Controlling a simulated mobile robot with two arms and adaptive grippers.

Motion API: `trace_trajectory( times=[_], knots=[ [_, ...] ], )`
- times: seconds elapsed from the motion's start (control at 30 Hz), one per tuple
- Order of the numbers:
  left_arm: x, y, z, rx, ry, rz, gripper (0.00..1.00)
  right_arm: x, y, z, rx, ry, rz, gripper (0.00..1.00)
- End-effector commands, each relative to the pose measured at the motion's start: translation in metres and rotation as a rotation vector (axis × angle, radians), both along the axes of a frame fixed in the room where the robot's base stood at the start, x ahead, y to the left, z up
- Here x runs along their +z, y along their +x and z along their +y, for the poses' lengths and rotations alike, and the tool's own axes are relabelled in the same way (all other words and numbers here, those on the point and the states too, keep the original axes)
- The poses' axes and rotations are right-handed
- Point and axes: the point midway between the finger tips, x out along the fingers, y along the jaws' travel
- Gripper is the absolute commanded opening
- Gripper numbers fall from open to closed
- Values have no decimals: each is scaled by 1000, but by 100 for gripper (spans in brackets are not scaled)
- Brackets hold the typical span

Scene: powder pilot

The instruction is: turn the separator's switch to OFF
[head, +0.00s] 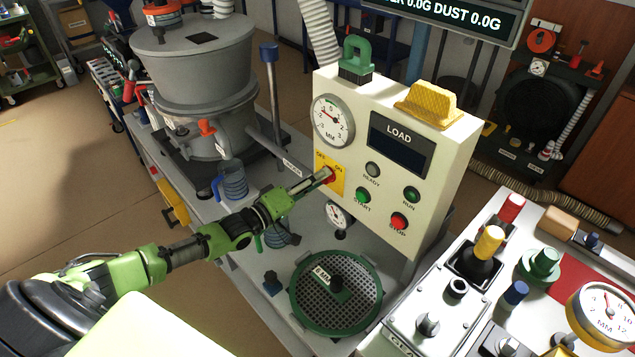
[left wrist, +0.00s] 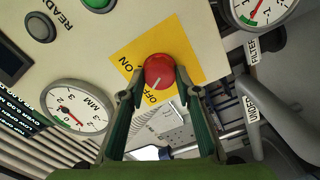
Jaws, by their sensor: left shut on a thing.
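The separator's switch is a red round knob on a yellow plate, on the front of the cream control box (head: 440,160). The knob (left wrist: 160,70) is large in the left wrist view, with the plate (left wrist: 192,62) lettered OFF and ON around it. The knob's white line points toward the OFF lettering. In the head view the knob (head: 330,174) is partly hidden by my left gripper (head: 322,177). My left gripper (left wrist: 160,82) is shut on the knob, one finger on each side of it. My right gripper is not in view.
The box also carries green START (head: 363,195) and red STOP (head: 398,221) buttons close to the knob. A small gauge (head: 337,215) sits below it. A green sieve (head: 336,290) lies on the bench, and the grey separator vessel (head: 197,70) stands behind left.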

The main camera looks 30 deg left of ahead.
Motion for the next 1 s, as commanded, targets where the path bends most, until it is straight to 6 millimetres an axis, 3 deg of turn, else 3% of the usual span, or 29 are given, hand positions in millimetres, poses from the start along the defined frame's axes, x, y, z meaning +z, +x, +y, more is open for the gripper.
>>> trace_trajectory(
  times=[0.4, 0.93, 0.97, 1.0],
  knots=[
    [-1, 0, 1, 1, -169, 59, 9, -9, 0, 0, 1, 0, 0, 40],
    [0, 0, 1, 1, -192, 66, 9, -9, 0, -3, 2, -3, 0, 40],
    [0, 0, 1, 1, -191, 66, 35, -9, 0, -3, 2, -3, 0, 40],
    [0, 0, 1, 1, -191, 66, 46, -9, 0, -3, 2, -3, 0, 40]
  ],
)
